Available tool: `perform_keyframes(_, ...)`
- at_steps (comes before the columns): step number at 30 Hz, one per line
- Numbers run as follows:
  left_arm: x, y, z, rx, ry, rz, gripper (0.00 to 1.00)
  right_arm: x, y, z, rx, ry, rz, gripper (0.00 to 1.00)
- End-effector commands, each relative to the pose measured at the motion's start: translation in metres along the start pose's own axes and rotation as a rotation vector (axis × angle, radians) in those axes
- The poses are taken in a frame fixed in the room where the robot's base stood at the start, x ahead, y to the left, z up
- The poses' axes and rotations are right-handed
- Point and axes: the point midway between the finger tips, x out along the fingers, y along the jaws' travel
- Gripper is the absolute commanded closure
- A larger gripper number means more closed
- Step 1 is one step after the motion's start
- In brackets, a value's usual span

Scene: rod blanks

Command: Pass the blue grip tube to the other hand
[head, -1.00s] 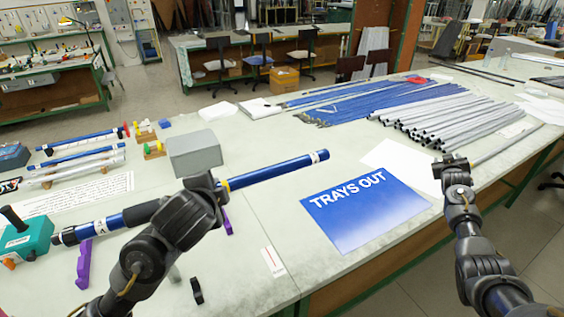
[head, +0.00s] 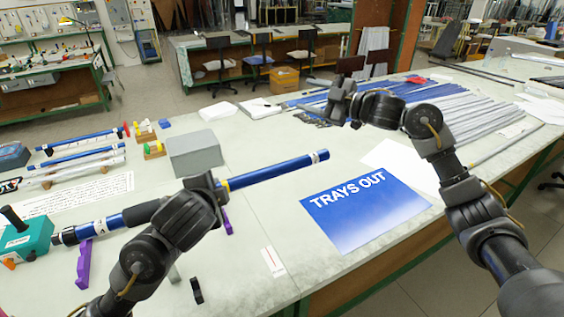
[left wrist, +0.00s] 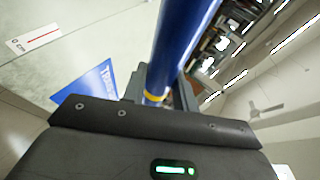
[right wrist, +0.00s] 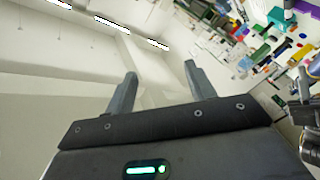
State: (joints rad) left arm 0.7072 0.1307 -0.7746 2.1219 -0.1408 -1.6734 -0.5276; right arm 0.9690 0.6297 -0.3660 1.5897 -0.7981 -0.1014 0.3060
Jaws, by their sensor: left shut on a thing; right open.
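The blue grip tube (head: 275,170) is a long blue tube with a black sleeve (head: 141,213), a yellow ring and a white band near its right end. My left gripper (head: 219,188) is shut on it near the yellow ring, and the tube slants up to the right. In the left wrist view the tube (left wrist: 183,40) runs out from between the left fingers (left wrist: 157,95). My right gripper (head: 340,100) is open and empty, apart from the tube, beyond and right of its banded end. The right wrist view shows its two fingers (right wrist: 160,85) spread with nothing between them.
A blue "TRAYS OUT" sheet (head: 364,208) lies on the table right of the tube. A grey box (head: 194,153), purple stands (head: 84,263) and a teal device (head: 27,240) are at left. Grey rods (head: 470,112) and blue rods lie at the back right.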

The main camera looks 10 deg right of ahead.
Motion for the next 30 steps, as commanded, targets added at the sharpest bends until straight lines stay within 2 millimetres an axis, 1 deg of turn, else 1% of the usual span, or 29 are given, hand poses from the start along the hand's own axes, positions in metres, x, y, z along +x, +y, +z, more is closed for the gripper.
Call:
perform_keyframes(1,0.0,0.0,0.0,0.0,0.0,0.0,0.96,0.004,-0.022,-0.023,-0.034,0.025,-0.084,0.45)
perform_keyframes(2,0.0,0.0,0.0,0.0,0.0,0.0,0.96,0.006,-0.036,-0.033,-0.05,0.036,-0.136,0.45)
perform_keyframes(3,0.0,0.0,0.0,0.0,0.0,0.0,0.96,0.006,-0.056,-0.045,-0.071,0.045,-0.206,0.45)
perform_keyframes(6,0.0,0.0,0.0,0.0,0.0,0.0,0.96,0.001,-0.103,-0.069,-0.122,0.055,-0.37,0.45)
perform_keyframes(9,0.0,0.0,0.0,0.0,0.0,0.0,0.96,-0.01,-0.141,-0.081,-0.164,0.046,-0.51,0.45)
perform_keyframes(12,0.0,0.0,0.0,0.0,0.0,0.0,0.96,-0.021,-0.169,-0.086,-0.197,0.028,-0.613,0.45)
perform_keyframes(16,0.0,0.0,0.0,0.0,0.0,0.0,0.96,-0.032,-0.188,-0.087,-0.221,0.008,-0.688,0.45)
perform_keyframes(18,0.0,0.0,0.0,0.0,0.0,0.0,0.96,-0.035,-0.192,-0.086,-0.225,0.002,-0.707,0.45)
perform_keyframes(22,0.0,0.0,0.0,0.0,0.0,0.0,0.96,-0.035,-0.195,-0.086,-0.226,0.0,-0.715,0.45)
perform_keyframes(26,0.0,0.0,0.0,0.0,0.0,-0.001,0.96,-0.028,-0.2,-0.086,-0.225,0.003,-0.715,0.45)
perform_keyframes(30,0.0,0.0,0.0,0.0,0.0,-0.001,0.96,-0.013,-0.214,-0.085,-0.224,0.005,-0.715,0.45)
